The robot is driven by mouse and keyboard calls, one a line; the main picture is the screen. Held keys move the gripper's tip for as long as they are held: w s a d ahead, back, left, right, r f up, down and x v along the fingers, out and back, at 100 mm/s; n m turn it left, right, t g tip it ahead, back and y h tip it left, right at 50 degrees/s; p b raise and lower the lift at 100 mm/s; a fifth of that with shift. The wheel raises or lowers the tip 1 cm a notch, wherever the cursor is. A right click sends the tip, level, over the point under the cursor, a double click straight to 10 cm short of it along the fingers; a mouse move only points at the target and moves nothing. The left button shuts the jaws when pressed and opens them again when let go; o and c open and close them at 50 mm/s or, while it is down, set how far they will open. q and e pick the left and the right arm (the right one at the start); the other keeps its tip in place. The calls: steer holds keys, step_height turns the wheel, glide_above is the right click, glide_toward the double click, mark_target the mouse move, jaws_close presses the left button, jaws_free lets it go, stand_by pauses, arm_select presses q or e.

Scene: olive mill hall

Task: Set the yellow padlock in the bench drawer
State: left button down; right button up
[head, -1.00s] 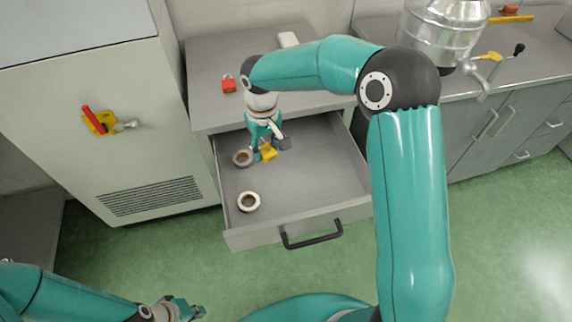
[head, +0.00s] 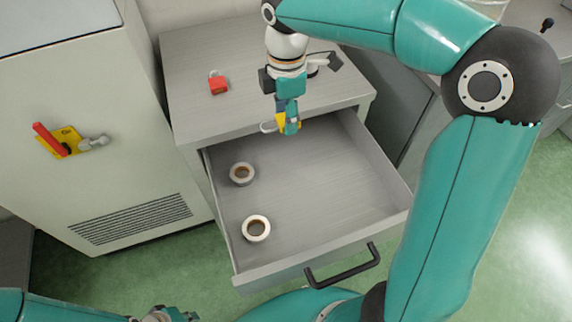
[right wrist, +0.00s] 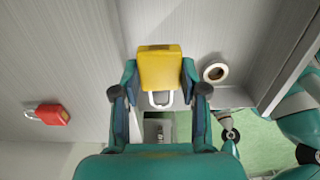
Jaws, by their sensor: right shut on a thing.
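My right gripper (head: 288,126) is shut on the yellow padlock (head: 281,123). It holds the padlock near the bench's front edge, at the back of the open drawer (head: 325,195). How high it hangs is hard to tell. In the right wrist view the padlock (right wrist: 160,66) sits between both fingers, its pale shackle toward the palm. The drawer is pulled out from the grey bench (head: 205,60). My left gripper (head: 172,314) is at the bottom edge of the head view, cut off and well apart from the drawer; its jaws are unclear.
A red padlock (head: 218,86) lies on the bench. A cabinet (head: 100,130) with a red-handled yellow fitting stands left.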

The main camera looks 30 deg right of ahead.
mark_target(286, 169)
step_height(286, 169, down, 16)
steer(key=shift+f+b, duration=0.15)
steer(key=shift+b, duration=0.85)
steer(key=shift+f, duration=0.2)
steer(key=o, duration=0.9)
steer(key=shift+r, duration=0.1)
steer(key=shift+o, duration=0.2)
step_height(286, 169, up, 12)
steer(key=p, duration=0.1)
steer(key=shift+r+p, duration=0.15)
steer(key=shift+p, duration=0.2)
steer(key=shift+s, duration=0.1)
